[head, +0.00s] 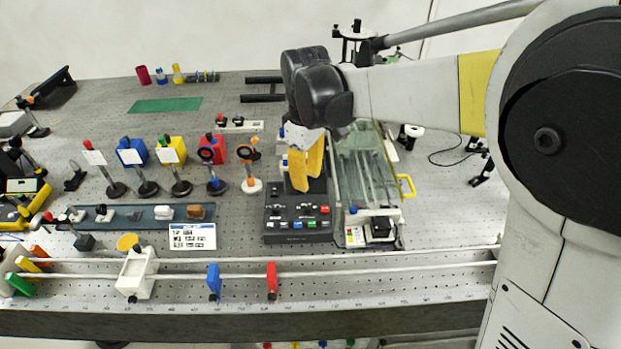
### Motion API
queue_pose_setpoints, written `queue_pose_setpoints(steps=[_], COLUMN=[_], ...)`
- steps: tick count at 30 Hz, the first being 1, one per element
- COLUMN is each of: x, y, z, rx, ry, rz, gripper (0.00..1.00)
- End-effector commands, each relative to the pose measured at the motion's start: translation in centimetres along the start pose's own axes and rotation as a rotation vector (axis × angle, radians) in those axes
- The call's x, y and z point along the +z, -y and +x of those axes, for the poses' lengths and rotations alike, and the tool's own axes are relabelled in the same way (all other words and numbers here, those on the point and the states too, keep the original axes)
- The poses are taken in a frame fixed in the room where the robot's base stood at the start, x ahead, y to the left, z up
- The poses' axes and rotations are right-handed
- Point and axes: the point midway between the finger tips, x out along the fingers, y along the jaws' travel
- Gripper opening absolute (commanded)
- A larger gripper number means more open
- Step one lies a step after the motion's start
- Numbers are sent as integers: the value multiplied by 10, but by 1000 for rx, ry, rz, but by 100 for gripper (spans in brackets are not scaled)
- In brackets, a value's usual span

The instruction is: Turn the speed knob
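A black control box (285,238) stands near the front middle of the bench. Its top carries small dark knobs or switches and several coloured buttons, among them a red one (325,210) and a green one (312,224). Which control is the speed knob is too small to tell. My gripper (305,180), with yellow fingers pointing down, is over the back part of the box. The fingers show close together and partly overlap, so their opening is unclear. They hide part of the box's back, and I cannot tell whether they touch it.
A glass-topped track unit (365,165) with a yellow handle (407,187) stands right beside the box. Optics on posts, including a red block (212,150), stand to the left. A white label card (192,236) lies left of the box. A rail with red (272,280) and blue (213,281) sliders runs along the front.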

Motion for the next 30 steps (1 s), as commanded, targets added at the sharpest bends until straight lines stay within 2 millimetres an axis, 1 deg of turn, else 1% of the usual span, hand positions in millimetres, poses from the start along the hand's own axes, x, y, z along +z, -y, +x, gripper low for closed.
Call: queue_pose_setpoints(steps=[1, 9, 12, 15, 19, 27, 28, 29, 30], x=[0, 0, 0, 0, 0, 0, 0, 0, 0], y=[0, -1, 0, -1, -1, -1, -1, -1, -1], z=[10, 65, 81, 92, 99, 99, 99, 99, 99], rx=[0, 1, 1, 2, 2, 2, 2, 2, 2], ry=[0, -1, -2, -2, -2, -2, -2, -2, -2], rz=[1, 3, 4, 4, 4, 4, 4, 4, 4], gripper=[27, 27, 27, 27, 27, 27, 24, 14, 2])
